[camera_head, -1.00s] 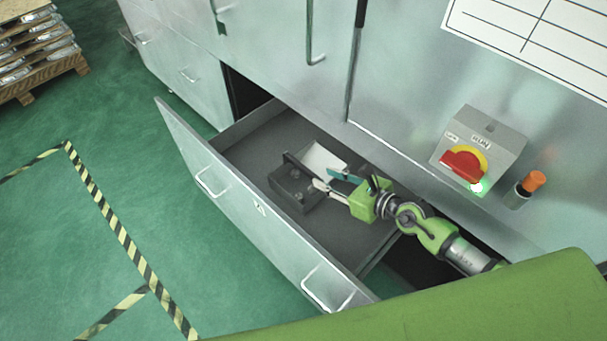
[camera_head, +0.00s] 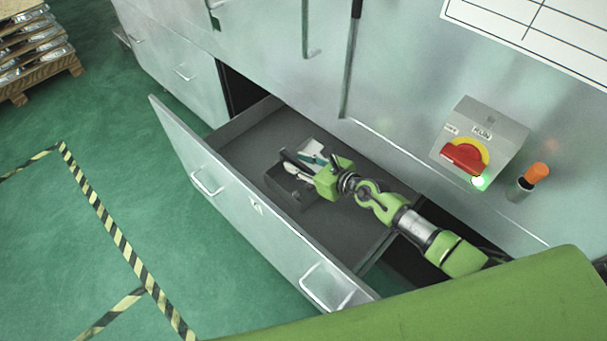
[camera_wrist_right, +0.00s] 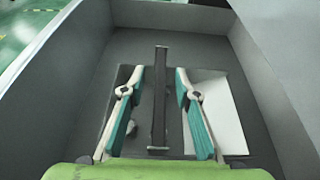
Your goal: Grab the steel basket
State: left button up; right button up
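A dark grey box with a raised dark bar, which looks like the steel basket (camera_head: 282,186), sits in the open drawer (camera_head: 357,252). In the right wrist view its bar (camera_wrist_right: 159,112) stands between the two fingers, lengthwise. My right gripper (camera_head: 305,168), green with pale and teal fingers, reaches into the drawer over the box. It is open in the right wrist view (camera_wrist_right: 160,76), with a gap on each side of the bar. Part of the box is hidden behind the fingers. My left gripper is not in view.
A white sheet-like piece (camera_wrist_right: 215,112) lies beside the box. Drawer walls surround the gripper. A control box with a red-yellow switch (camera_head: 465,154) and an orange-capped item (camera_head: 535,174) are on the cabinet at right. Much of the drawer floor is bare.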

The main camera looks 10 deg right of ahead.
grip_shut()
jog(key=shift+r, duration=0.1)
jog(key=shift+r, duration=0.15)
